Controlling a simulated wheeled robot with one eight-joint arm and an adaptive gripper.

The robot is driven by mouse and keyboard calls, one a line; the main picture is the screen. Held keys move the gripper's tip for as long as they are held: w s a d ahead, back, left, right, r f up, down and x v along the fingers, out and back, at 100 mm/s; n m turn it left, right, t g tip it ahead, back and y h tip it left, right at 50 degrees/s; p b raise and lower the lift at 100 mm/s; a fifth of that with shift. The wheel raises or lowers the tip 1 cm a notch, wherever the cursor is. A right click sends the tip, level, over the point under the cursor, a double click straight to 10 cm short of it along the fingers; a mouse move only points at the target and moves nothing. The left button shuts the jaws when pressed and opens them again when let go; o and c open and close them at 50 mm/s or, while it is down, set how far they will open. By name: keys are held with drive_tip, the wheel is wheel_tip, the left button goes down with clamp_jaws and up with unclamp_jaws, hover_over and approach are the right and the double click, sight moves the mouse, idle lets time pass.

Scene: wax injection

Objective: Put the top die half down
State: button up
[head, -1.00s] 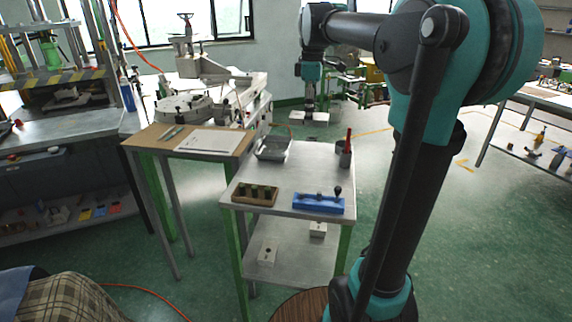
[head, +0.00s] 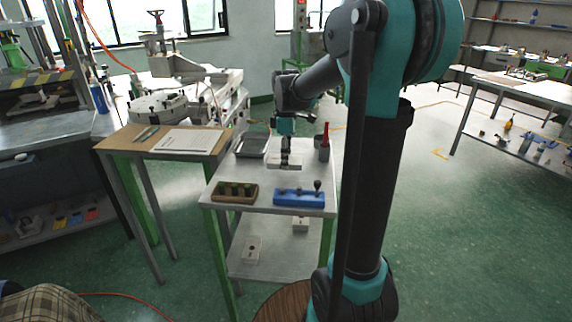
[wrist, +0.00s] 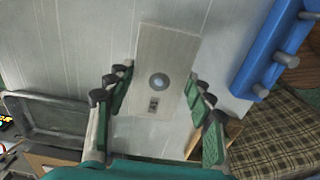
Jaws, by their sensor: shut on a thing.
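The top die half is a pale grey flat block with a round boss and a small dark slot (wrist: 165,58). My gripper (wrist: 157,92) is shut on it, with fingers at both sides in the wrist view. In the head view my gripper (head: 285,150) is low over the metal worktable (head: 322,178), between the grey tray and the blue fixture. The pale die half shows there beside the fingers (head: 294,161). I cannot tell whether it touches the tabletop.
A grey tray (head: 251,146) stands at the table's back left. A cup with red-handled tools (head: 322,148) is at right. Two pale blocks (head: 250,247) (head: 300,223) lie on the lower shelf.

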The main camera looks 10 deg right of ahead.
drive_tip(key=shift+f, duration=1.35)
drive_tip(key=shift+f, duration=0.15)
drive_tip(key=o, duration=1.4)
wheel_tip(320, 180, up, 12)
drive_tip(key=shift+r, duration=0.15)
